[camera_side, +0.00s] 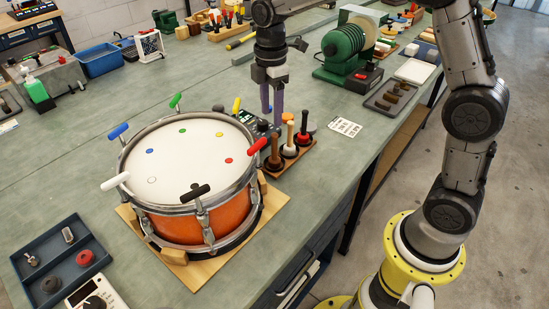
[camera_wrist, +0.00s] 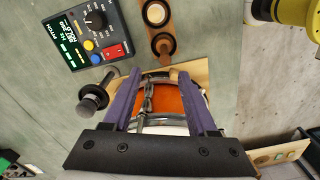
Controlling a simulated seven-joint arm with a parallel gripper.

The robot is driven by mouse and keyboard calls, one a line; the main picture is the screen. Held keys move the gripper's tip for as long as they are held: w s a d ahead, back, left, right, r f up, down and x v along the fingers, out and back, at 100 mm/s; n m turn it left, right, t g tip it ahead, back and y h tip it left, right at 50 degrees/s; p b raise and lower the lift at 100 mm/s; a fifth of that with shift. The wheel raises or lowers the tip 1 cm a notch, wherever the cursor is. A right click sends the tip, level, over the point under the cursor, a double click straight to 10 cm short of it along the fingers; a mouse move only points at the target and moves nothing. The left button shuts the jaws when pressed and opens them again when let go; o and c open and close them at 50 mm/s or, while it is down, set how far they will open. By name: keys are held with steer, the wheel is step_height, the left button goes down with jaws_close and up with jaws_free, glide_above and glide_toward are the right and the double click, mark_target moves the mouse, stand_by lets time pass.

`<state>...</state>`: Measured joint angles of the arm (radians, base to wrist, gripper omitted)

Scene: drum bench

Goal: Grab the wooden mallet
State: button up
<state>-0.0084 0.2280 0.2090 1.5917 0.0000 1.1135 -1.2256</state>
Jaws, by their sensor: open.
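A wooden rack (camera_side: 302,158) right of the drum holds three upright tools in dark cups. A tan-handled one (camera_side: 290,135) in the middle looks like the wooden mallet. A brown one stands at its left and a black and red one (camera_side: 304,132) at its right. My gripper (camera_side: 271,108) points down just left of the rack, its purple fingers empty. In the wrist view my gripper (camera_wrist: 158,72) has its fingers wide apart. The rack (camera_wrist: 168,28) shows beyond the fingertips with a pale round top (camera_wrist: 155,14) and a brown one (camera_wrist: 163,45).
An orange drum (camera_side: 178,222) with coloured handles stands on a wooden board left of the rack. A dark control box (camera_wrist: 85,30) and a grey-black tool (camera_wrist: 90,100) are near my left finger. A white card (camera_side: 345,127) lies right of the rack. The bench beyond it has some free room.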

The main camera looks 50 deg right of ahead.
mark_target(274, 137)
step_height(274, 137, down, 5)
steer(key=shift+s+f, duration=0.25)
steer(key=shift+f, duration=1.15)
steer(key=shift+s+f, duration=0.2)
steer(key=shift+f, duration=1.15)
jaws_close()
